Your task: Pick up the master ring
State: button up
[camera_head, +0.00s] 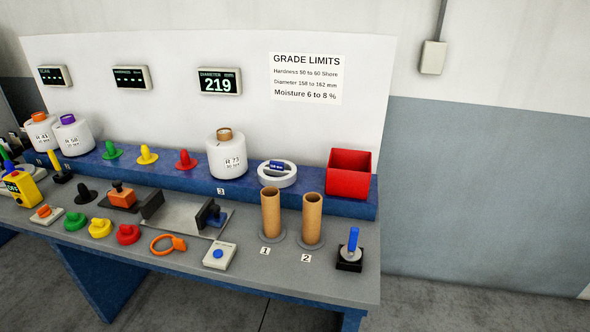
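A thick white ring (277,175) with a blue piece marked in mm at its centre lies on the raised blue shelf; it looks like the master ring. It sits between a white yarn bobbin (227,155) marked R 73 and a red open bin (349,173), apart from both. A thin orange ring with a tab (167,244) lies on the grey bench top near the front edge. My gripper is not in view.
Two brown tubes (271,214) stand upright in front of the white ring, numbered 1 and 2. A black-based stand with a blue handle (350,250) is at the right end. A metal gauge (184,214), coloured knobs (127,235) and a button box (219,255) crowd the bench (300,278).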

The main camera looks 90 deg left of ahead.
aim_at(286, 168)
jog(key=u, duration=1.05)
jog(key=k, duration=0.15)
jog(key=u, duration=3.05)
jog(key=i, duration=1.65)
jog(key=u, duration=0.05)
